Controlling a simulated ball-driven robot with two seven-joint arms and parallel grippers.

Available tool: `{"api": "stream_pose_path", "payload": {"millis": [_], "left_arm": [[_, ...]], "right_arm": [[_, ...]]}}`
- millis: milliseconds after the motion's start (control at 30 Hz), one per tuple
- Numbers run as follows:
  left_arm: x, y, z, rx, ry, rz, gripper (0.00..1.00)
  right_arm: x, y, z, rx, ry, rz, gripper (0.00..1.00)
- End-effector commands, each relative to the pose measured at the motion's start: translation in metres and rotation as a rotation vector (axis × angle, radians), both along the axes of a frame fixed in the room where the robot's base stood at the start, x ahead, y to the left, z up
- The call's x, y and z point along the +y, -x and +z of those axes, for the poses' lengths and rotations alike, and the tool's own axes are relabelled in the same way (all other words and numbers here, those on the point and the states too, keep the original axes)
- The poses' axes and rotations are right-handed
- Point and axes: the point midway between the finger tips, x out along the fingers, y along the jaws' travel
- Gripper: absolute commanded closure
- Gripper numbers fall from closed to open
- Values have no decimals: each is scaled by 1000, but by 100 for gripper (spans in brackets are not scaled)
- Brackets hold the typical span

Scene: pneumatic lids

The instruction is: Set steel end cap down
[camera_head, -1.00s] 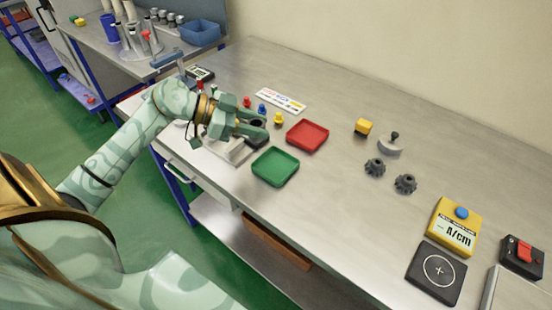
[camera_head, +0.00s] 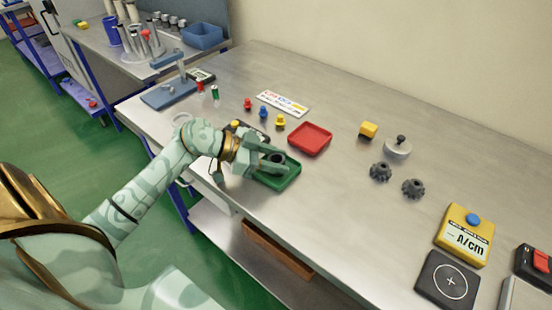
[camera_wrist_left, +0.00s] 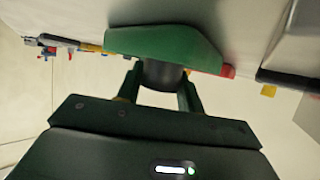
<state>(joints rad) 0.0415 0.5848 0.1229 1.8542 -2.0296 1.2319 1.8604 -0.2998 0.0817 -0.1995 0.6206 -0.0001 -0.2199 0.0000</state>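My left gripper (camera_head: 279,159) is over the green tray (camera_head: 286,183) and covers part of it. It is shut on a small dark round piece, which I take for the steel end cap (camera_head: 277,157). In the left wrist view the cap (camera_wrist_left: 162,75) sits between the two fingers, with the green tray (camera_wrist_left: 165,42) right beyond it. I cannot tell whether the cap touches the tray floor. My right gripper is in neither view.
A red tray (camera_head: 310,139) stands just behind the green one. Red, blue and yellow pegs (camera_head: 263,112) stand to the left. The table between is clear.

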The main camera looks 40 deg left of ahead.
Motion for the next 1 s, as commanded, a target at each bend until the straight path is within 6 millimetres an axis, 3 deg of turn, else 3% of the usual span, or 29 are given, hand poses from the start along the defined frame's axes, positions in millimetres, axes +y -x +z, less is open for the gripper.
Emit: {"api": "stream_pose_path", "payload": {"millis": [67,433,800,1000], "left_arm": [[0,0,0,0,0,0,43],[4,4,5,1,-2,0,43],[59,51,41,2,-3,1,43],[78,67,53,1,-1,0,43]], "right_arm": [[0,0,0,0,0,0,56],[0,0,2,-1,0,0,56],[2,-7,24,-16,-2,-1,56],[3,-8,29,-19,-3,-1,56]]}}
